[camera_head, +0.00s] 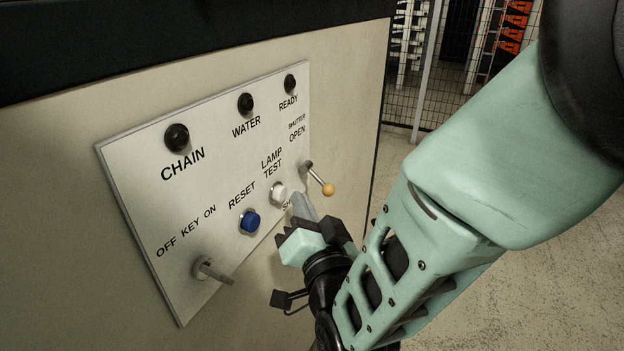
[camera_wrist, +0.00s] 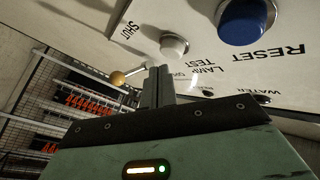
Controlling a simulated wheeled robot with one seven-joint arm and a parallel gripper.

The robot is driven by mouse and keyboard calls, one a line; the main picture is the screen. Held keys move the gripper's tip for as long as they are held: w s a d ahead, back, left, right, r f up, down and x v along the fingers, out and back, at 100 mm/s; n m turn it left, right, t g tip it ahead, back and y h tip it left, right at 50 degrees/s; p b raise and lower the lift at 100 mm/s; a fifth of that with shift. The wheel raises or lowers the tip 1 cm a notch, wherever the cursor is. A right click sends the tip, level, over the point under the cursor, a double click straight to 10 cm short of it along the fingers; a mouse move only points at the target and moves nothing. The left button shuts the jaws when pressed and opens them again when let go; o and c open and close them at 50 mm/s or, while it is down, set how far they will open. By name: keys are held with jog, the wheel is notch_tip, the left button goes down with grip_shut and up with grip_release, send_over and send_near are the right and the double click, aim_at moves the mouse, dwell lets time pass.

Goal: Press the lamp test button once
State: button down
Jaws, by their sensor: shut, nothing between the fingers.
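The white lamp test button (camera_head: 278,193) sits on the grey panel (camera_head: 140,190) under the label LAMP TEST. It also shows in the wrist view (camera_wrist: 173,46) as a round white cap in a pale collar. My gripper (camera_head: 303,207) is shut and empty, just right of and slightly below the button in the head view. In the wrist view its fingertips (camera_wrist: 158,72) are close to the button's edge. I cannot tell whether they touch it. The cap's front is largely uncovered in both views.
The blue reset button (camera_head: 249,221) is left of the lamp test button. A shutter lever with a yellow knob (camera_head: 328,189) stands out to the right, close to my gripper. A key (camera_head: 212,270) sticks out at lower left. Dark CHAIN (camera_head: 177,138), WATER and READY lamps line the top.

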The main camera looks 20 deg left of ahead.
jog(key=d, duration=0.1)
jog(key=d+b, duration=0.1)
jog(key=d, duration=0.3)
jog(key=shift+s+b, duration=0.25)
jog(key=shift+b, duration=0.05)
dwell(0.8)
jog(key=s+d+r+n+g+h+p, duration=0.1)
jog(key=s+d+g+h, duration=0.3)
jog(key=d, duration=0.4)
jog(key=s+d+r+n+g+h+p, duration=0.1)
jog(key=s+d+n+g+h+p, duration=0.2)
jog(key=s+d+g, duration=0.3)
jog(key=s+d+r+n+g+h+p, duration=0.1)
jog(key=s+d+n+g+h+p, duration=0.1)
jog(key=d, duration=1)
jog(key=s+n+g+h, duration=0.1)
jog(key=s+g+h, duration=0.1)
jog(key=s+g, duration=0.1)
jog(key=shift+s+r+h+p, duration=0.3)
jog(key=shift+r+h+p, duration=0.05)
jog(key=shift+h, duration=0.05)
